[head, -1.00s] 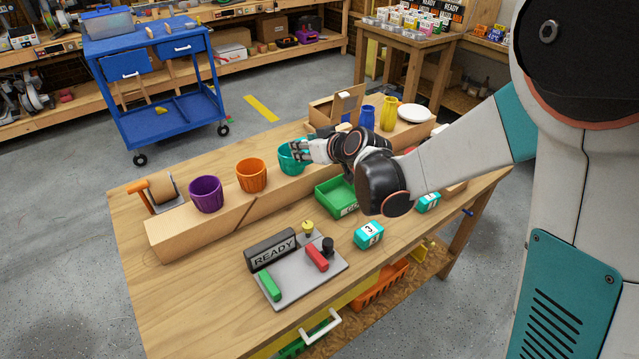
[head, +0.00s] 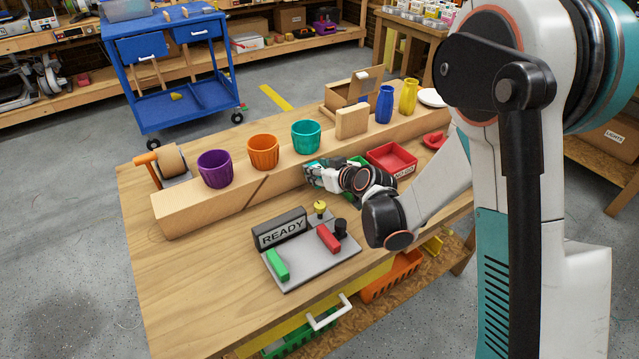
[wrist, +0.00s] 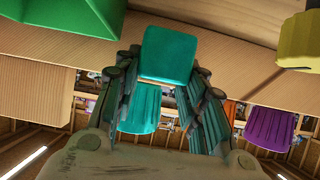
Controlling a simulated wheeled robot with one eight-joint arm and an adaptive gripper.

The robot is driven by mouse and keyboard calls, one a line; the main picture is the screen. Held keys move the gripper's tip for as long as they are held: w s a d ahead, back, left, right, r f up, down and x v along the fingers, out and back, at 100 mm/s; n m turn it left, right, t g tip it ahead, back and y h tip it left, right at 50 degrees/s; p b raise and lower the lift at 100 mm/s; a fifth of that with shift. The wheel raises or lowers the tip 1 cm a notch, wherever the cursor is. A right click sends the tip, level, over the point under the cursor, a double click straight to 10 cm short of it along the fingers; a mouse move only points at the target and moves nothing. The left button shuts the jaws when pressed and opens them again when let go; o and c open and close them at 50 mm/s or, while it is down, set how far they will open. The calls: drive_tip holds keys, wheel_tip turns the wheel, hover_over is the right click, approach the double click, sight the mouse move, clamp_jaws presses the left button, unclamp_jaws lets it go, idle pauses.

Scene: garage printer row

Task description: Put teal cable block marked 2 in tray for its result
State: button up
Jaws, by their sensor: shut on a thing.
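My gripper (head: 310,171) is low over the bench, in front of the teal cup on the wooden beam. In the wrist view it is shut on a teal block (wrist: 167,55), which sits between the fingertips; no number shows on the face in view. The green tray (head: 360,160) is mostly hidden behind my wrist in the head view; a green tray part also shows at the wrist view's upper left (wrist: 75,14). A red tray (head: 411,162) with a dark label stands right of it. Other teal blocks are hidden by my arm.
A wooden beam (head: 215,205) carries purple (head: 215,169), orange (head: 263,152) and teal (head: 306,137) cups. Blue (head: 384,104) and yellow (head: 408,96) vases stand further right. A READY sign (head: 281,234) and grey plate (head: 300,268) occupy the front. The bench left of the plate is clear.

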wheel_tip(320, 180, down, 4)
drive_tip(key=shift+r+b, duration=0.1)
drive_tip(key=shift+b, duration=0.6)
drive_tip(key=o, duration=0.9)
